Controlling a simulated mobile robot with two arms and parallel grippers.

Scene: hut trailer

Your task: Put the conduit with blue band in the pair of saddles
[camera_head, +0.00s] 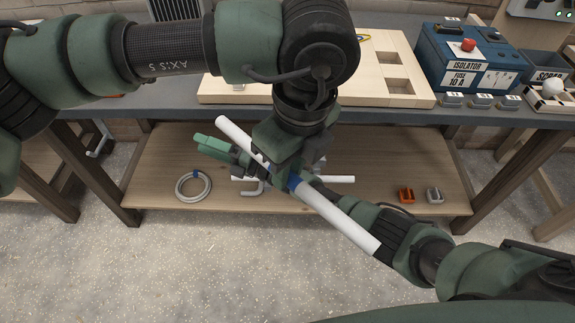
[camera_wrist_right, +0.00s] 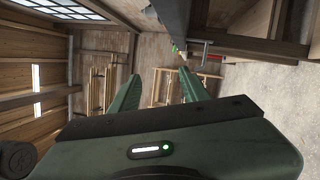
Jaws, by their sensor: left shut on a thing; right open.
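The white conduit with the blue band (camera_head: 340,218) hangs tilted in front of the bench in the head view, its upper end at left and lower end at right. The blue band (camera_head: 294,183) shows near its middle. My left gripper (camera_head: 284,165) reaches down from above and is shut on the conduit near the band; its fingertips are partly hidden. My right gripper (camera_head: 214,146) points left, beside the conduit's upper end. It is open and empty, and its spread fingers show in the right wrist view (camera_wrist_right: 158,92). I cannot make out the pair of saddles; my left arm covers part of the bench.
A pale wooden board (camera_head: 422,100) with square recesses lies on the bench, near a blue isolator box (camera_head: 440,70). The lower shelf (camera_head: 150,180) holds a coiled cable (camera_head: 181,194), another white tube (camera_head: 338,179), and an orange block (camera_head: 407,195) with a grey block (camera_head: 434,195).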

